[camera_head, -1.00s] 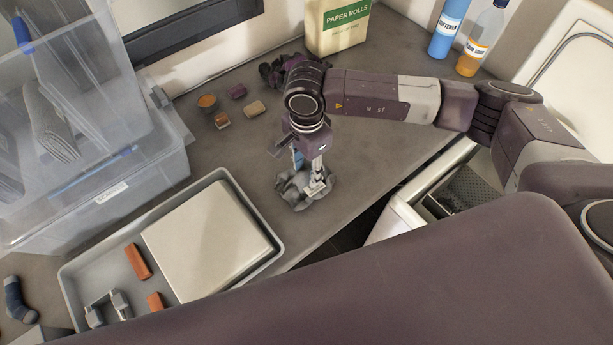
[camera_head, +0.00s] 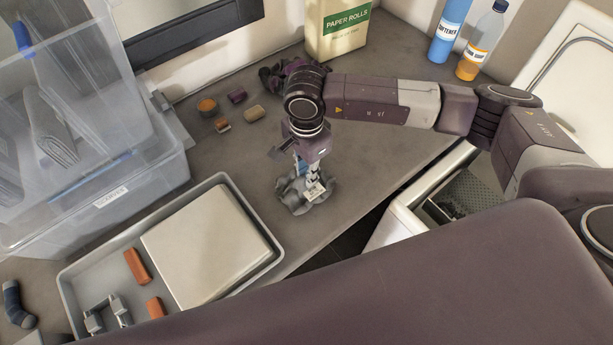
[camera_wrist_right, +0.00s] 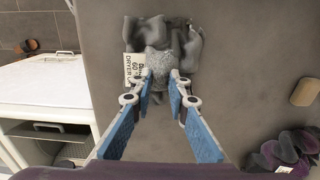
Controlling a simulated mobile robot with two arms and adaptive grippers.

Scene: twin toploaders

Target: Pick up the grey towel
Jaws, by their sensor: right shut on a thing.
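The grey towel (camera_head: 293,197) lies crumpled on the counter, below my right gripper (camera_head: 312,187) in the head view. In the right wrist view the towel (camera_wrist_right: 190,50) is bunched at the fingertips. My right gripper (camera_wrist_right: 160,77) points down, with its blue-padded fingers closed on a lighter grey fold of the towel. The towel still appears to rest on the counter. A white label with dark print, partly reading "DRYER" (camera_wrist_right: 134,68), shows at the towel's left edge.
A grey tray (camera_head: 232,180) with a pale block and orange pieces stands left of the towel. A clear bin (camera_head: 150,185) is behind it. Small blocks (camera_head: 237,96) and a dark purple cloth (camera_head: 270,76) lie farther back. The counter edge is close on the right.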

